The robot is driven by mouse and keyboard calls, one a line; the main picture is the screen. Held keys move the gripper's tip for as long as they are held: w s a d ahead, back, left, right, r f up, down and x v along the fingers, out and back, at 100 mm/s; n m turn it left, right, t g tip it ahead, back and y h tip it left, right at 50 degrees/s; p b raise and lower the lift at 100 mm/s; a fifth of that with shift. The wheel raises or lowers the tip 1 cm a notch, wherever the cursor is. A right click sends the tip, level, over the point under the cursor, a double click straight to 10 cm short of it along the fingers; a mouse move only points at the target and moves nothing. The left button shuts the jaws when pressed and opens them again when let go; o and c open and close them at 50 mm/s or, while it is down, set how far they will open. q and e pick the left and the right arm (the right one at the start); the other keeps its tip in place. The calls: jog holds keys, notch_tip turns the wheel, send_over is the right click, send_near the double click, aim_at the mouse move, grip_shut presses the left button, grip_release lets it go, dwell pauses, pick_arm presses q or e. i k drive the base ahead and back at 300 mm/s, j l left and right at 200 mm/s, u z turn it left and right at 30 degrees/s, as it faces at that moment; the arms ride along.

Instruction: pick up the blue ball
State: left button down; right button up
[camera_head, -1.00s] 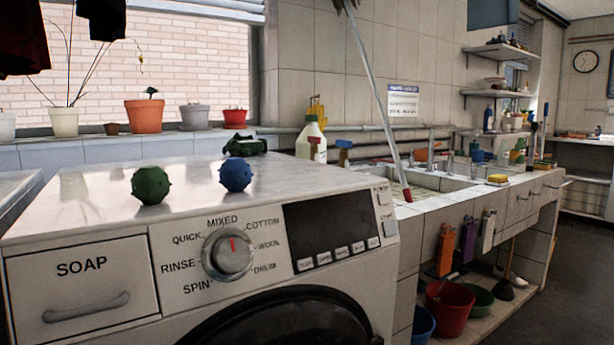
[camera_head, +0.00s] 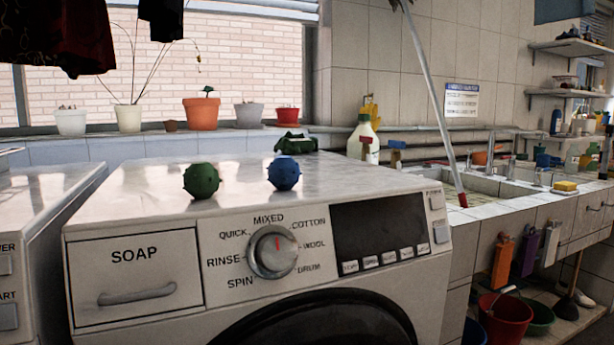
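The blue ball (camera_head: 284,173) is a small knobbly ball. It sits on top of the white washing machine (camera_head: 140,201), near the front edge and above the dial. A green knobbly ball (camera_head: 201,181) sits to its left, a short gap away. Neither of my grippers shows in the head view, and nothing touches the blue ball.
A dark green object (camera_head: 296,143) lies behind the blue ball at the machine's back. A second machine (camera_head: 40,215) stands at the left. Several pots, such as an orange one (camera_head: 201,113), line the sill. A tiled sink (camera_head: 480,188) is to the right.

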aim_at(283, 173)
jog(key=l+z, duration=0.4)
jog(key=l, duration=0.95)
